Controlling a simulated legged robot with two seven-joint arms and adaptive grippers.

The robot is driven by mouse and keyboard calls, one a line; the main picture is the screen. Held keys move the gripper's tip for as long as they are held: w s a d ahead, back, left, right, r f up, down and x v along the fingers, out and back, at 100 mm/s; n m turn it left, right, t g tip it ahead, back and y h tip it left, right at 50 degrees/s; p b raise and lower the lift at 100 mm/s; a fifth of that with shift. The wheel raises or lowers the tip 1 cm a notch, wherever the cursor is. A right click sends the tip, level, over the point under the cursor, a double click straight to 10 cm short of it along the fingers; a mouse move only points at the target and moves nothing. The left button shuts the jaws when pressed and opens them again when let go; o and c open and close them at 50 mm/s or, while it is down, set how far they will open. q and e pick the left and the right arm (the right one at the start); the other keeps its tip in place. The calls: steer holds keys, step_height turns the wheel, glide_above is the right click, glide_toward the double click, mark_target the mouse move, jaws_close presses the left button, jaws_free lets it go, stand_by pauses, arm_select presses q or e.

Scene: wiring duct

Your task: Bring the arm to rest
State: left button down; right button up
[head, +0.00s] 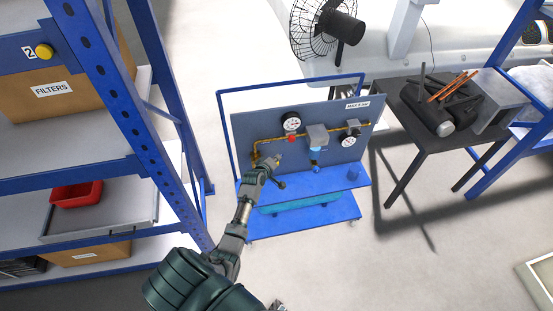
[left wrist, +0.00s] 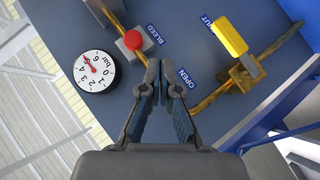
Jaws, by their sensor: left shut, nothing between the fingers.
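My left arm (head: 240,215) reaches from the bottom of the head view to a grey-blue panel (head: 245,130). My left gripper (head: 272,165) is in front of the panel's lower left part. In the left wrist view its fingers (left wrist: 154,80) are together with nothing between them. They point between a red button (left wrist: 133,40) marked BLEED and a yellow valve handle (left wrist: 229,36) on a brass pipe (left wrist: 290,42). The fingers appear apart from the handle. An OPEN label (left wrist: 187,78) is right of the fingertips. My right gripper is not seen.
A round gauge (left wrist: 95,72) is on the panel. A blue shelf rack (head: 105,80) with a red bin (head: 77,194) stands at left. A dark table (head: 430,125) with equipment is at right. A fan (head: 325,25) stands behind. Floor right of the panel is open.

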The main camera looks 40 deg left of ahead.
arm_select(q)
steer(key=s+d+f+m+g+h+b, duration=0.1)
steer(key=s+d+f+m+g, duration=0.15)
steer(key=s+d+f, duration=0.65)
steer(key=s+f+m+g+b, duration=0.25)
steer(key=s+f, duration=0.35)
steer(key=f, duration=0.9)
steer(key=s+d+f+m+g+h+b, duration=0.1)
steer(key=s+d+f+m, duration=0.5)
steer(key=f, duration=0.6)
steer(key=s+d+f+m+g+b, duration=0.1)
steer(key=s+f, duration=0.4)
steer(key=s, duration=0.6)
steer(key=s+d+f+m+g+b, duration=0.1)
steer(key=s+d+f+m+g, duration=0.1)
steer(key=s, duration=1)
steer(key=s+d+f+m+g, duration=0.2)
steer(key=s+d+f, duration=0.2)
steer(key=s+f, duration=0.4)
steer(key=s, duration=0.3)
steer(key=shift+s+d+m+g+b, duration=0.3)
steer(key=shift+s+d+m+b, duration=0.1)
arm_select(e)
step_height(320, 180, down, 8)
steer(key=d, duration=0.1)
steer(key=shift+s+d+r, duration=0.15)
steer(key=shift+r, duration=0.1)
